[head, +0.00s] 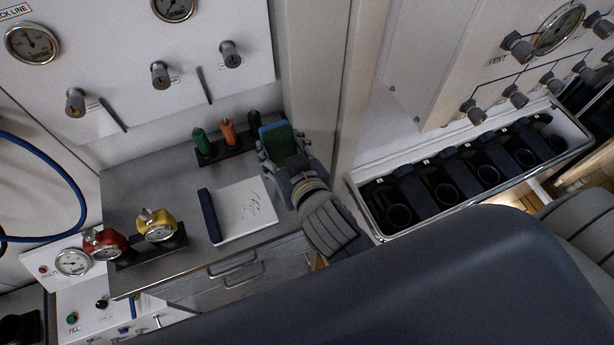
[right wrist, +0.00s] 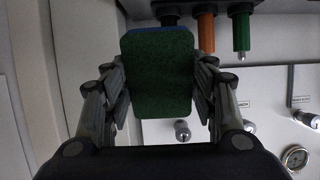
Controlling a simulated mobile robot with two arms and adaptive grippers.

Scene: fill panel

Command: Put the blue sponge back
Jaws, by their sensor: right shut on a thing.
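The blue sponge has a blue edge and a dark green face. In the head view the sponge (head: 279,143) is held up at the back right of the grey bench. In the right wrist view the sponge (right wrist: 160,75) stands upright between the two fingers, green face toward the camera. My right gripper (head: 284,148) is shut on it; the right wrist view shows the fingers (right wrist: 160,90) on its two sides. The sponge hides part of what is behind it. My left gripper is not in view.
A black rack (head: 225,148) with green, orange and black-handled tools stands behind the sponge. A tray of black holders (head: 377,222) is at right. A wall panel with knobs rises behind.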

